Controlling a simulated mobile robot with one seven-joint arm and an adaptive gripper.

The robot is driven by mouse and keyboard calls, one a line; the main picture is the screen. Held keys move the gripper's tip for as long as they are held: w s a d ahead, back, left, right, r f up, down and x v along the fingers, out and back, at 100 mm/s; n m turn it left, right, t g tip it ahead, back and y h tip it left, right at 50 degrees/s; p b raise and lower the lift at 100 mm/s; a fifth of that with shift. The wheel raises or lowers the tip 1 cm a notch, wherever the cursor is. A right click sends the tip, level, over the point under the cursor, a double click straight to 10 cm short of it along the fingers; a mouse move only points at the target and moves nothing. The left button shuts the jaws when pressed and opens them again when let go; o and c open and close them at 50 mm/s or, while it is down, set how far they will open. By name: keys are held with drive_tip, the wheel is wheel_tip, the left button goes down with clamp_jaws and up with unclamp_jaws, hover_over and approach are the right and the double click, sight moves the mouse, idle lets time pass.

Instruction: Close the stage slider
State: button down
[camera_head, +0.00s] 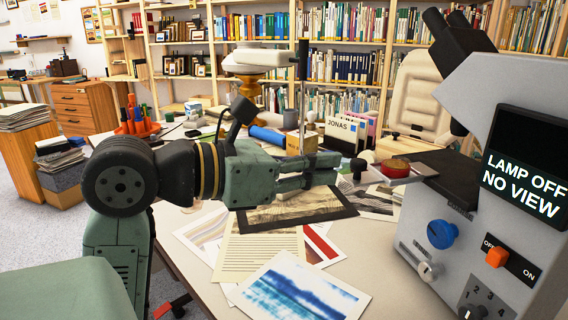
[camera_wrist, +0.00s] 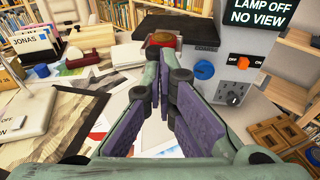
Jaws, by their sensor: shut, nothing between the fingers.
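The grey microscope (camera_head: 480,190) stands at the right, its screen reading "LAMP OFF NO VIEW". Its stage slider (camera_head: 425,168) is a pale plate sticking out to the left from the dark stage (camera_head: 448,178), so it is at least partly open. A round red sample (camera_head: 395,168) sits on the slider, and it also shows in the wrist view (camera_wrist: 165,39). A small dark knob (camera_head: 358,166) is at the slider's outer end. My gripper (camera_head: 338,163) is shut and empty, its fingertips just left of the knob. I cannot tell whether they touch it.
The microscope's front has a blue knob (camera_head: 442,234) and an orange lamp switch (camera_head: 497,257). Prints, including a blue one (camera_head: 300,290), lie flat below my gripper. Bookshelves fill the back.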

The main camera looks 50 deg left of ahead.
sight(410, 162)
drive_tip(key=shift+x, duration=1.65)
drive_tip(key=shift+w+d, duration=0.15)
drive_tip(key=shift+w, duration=0.15)
drive_tip(key=w+d, duration=0.1)
drive_tip(key=w, duration=0.2)
drive_tip(key=w+d+b, duration=0.1)
drive_tip(key=w+d, duration=0.1)
drive_tip(key=w, duration=0.2)
drive_tip(key=w+d+b, duration=0.1)
drive_tip(key=w, duration=0.2)
drive_tip(key=shift+w+d, duration=0.4)
drive_tip(key=shift+w, duration=0.25)
drive_tip(key=shift+d+r, duration=0.1)
